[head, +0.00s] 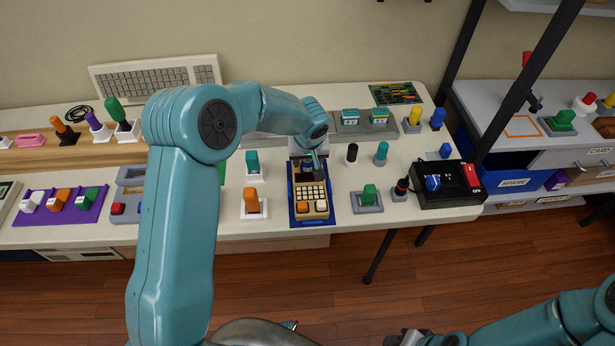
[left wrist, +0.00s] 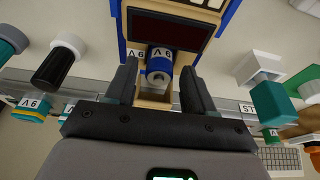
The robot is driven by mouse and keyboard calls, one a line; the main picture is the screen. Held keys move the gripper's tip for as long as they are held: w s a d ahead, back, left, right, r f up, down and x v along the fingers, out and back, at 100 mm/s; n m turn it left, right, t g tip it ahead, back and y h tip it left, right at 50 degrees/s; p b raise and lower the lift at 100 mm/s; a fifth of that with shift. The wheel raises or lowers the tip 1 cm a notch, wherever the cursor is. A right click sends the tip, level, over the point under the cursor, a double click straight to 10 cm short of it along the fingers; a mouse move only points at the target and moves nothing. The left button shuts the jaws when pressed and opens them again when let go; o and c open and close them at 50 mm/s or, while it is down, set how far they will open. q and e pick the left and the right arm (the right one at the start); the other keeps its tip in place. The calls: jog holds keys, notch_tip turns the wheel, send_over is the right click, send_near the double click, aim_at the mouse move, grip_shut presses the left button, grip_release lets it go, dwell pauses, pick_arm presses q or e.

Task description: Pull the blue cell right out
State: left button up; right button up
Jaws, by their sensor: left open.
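The beige handheld (head: 311,192) with a keypad lies on a blue mat (head: 332,217) on the table. In the left wrist view the handheld (left wrist: 190,7) shows its dark screen and an open bay at its near end. The blue cell (left wrist: 159,66), with a white 9V band, sits in that bay. In the head view my left gripper (head: 316,160) hides the cell. My right gripper (head: 408,338) is partly cut off at the bottom edge.
Two teal cells (head: 350,117) stand in a grey holder behind the handheld. Pegs crowd around: orange (head: 251,199) and teal (head: 252,162) on the left, black (head: 352,153) and green (head: 369,193) on the right. A black box (head: 447,184) is further right.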

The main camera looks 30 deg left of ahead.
aim_at(308, 162)
pick_arm(q)
grip_shut()
jog(key=shift+r, duration=0.8)
jog(key=shift+r+p, duration=0.15)
jog(key=shift+p, duration=0.15)
jog(key=shift+r+p, duration=0.75)
jog(key=shift+r, duration=1.25)
